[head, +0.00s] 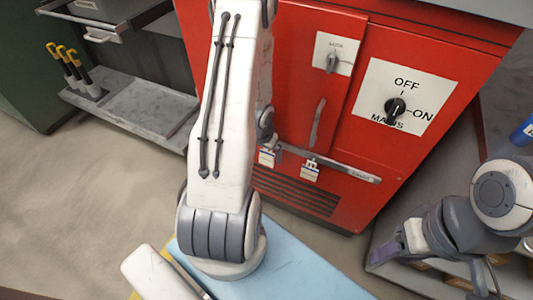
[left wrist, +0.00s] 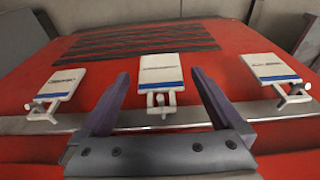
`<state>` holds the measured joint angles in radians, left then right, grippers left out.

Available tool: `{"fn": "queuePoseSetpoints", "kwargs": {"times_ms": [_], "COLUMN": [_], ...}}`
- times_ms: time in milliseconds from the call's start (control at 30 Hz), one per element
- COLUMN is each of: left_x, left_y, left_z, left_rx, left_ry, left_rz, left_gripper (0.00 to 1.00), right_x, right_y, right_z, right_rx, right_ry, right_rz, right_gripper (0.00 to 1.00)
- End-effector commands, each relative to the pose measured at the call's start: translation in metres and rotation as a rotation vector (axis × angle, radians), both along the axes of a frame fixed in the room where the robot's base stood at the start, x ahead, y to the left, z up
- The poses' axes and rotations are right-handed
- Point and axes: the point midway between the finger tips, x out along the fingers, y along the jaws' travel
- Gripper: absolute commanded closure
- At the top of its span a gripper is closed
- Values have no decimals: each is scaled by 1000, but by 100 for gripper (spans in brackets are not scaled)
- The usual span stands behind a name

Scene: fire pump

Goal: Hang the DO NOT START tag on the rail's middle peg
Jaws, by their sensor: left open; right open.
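Three white tags with blue bands hang from pegs on the rail in the left wrist view: a left tag (left wrist: 60,85), a middle tag (left wrist: 160,72) and a right tag (left wrist: 270,68). Their print is too small to read, so I cannot tell which says DO NOT START. The rail (left wrist: 230,112) crosses the red cabinet; the middle peg (left wrist: 161,103) holds the middle tag. My left gripper (left wrist: 160,82) is open, its fingers either side of the middle tag. In the head view my left arm hides most of it; two tags show on the rail (head: 345,172). My right gripper (head: 432,272) is open and empty at lower right.
The red cabinet (head: 290,70) carries a MAINS switch (head: 396,106), a smaller knob (head: 332,62) and a door handle (head: 317,123). A grey shelf (head: 135,100) with yellow-topped tools stands at left. A light blue surface (head: 300,275) lies below my arm.

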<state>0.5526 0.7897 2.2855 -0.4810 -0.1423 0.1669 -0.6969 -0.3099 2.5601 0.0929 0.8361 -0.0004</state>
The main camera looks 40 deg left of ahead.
Motion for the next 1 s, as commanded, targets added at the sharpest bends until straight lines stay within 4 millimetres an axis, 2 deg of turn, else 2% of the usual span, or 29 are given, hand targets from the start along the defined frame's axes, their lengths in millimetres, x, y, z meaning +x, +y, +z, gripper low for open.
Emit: {"fn": "queuePoseSetpoints", "kwargs": {"times_ms": [33, 200, 433, 600, 1000], "left_x": [-1, -7, -16, -18, -20], "left_y": [0, -1, -3, -4, -2], "left_z": [13, 49, 85, 95, 95], "left_rx": [1, 2, 1, 0, 0], "left_ry": [-1, -3, -1, -1, 0], "left_rz": [0, -1, 0, 0, 3], "left_gripper": [0, 0, 0, 0, 0], "right_x": [0, 0, 0, 0, 0], "right_y": [0, 0, 0, 0, 0], "right_z": [9, 34, 59, 66, 66], "right_rx": [0, 0, 0, 0, 0], "right_ry": [0, 0, 0, 0, 0], "right_rz": [0, 0, 0, 0, 0], "right_gripper": [50, 50, 50, 50, 50]}}
